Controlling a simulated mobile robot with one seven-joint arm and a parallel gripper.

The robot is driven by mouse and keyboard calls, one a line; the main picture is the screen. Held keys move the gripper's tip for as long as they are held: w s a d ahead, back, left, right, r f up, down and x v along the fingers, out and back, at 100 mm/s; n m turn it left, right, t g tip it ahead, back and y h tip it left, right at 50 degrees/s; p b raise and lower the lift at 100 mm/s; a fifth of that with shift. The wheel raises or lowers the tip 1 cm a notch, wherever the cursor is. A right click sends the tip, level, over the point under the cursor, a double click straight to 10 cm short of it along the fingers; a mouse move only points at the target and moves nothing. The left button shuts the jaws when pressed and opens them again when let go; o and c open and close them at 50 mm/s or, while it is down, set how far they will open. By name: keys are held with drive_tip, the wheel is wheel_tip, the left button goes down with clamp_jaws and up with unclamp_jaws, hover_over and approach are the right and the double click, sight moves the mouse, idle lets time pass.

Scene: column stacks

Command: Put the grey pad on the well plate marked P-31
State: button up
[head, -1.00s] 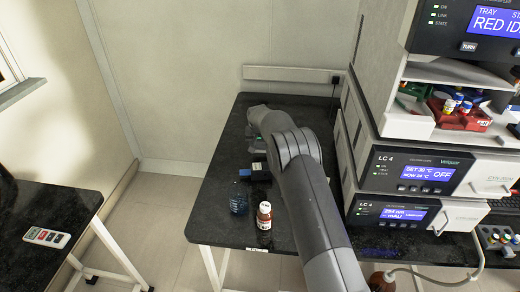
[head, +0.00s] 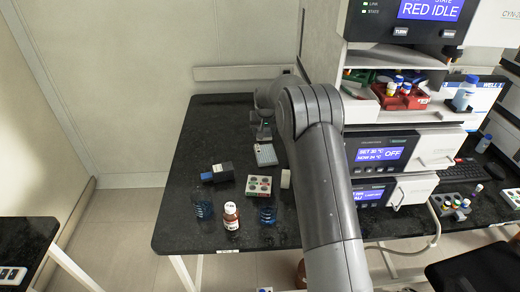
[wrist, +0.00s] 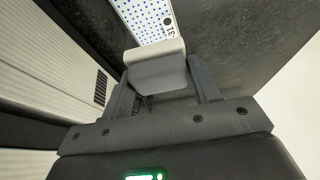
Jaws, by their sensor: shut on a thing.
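My gripper (wrist: 160,88) is shut on the grey pad (wrist: 157,72), a pale rounded block between its fingers in the wrist view. A white well plate with rows of blue dots (wrist: 146,14) lies past the pad; "31" shows on its near end and the rest of the mark is hidden. In the head view my gripper (head: 262,134) is just behind the well plate (head: 265,154) on the black bench. The pad cannot be made out clearly there. I cannot tell how high the pad is above the plate.
Instruments (head: 382,153) stand on the right. The bench's back left is clear.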

hover_over(266, 154)
drive_tip(key=s, duration=0.2)
drive_tip(key=f, duration=0.5)
drive_tip(key=shift+w+f, duration=0.2)
drive_tip(key=shift+f, duration=2.15)
drive_tip(key=shift+f, duration=0.15)
drive_tip(key=o, duration=1)
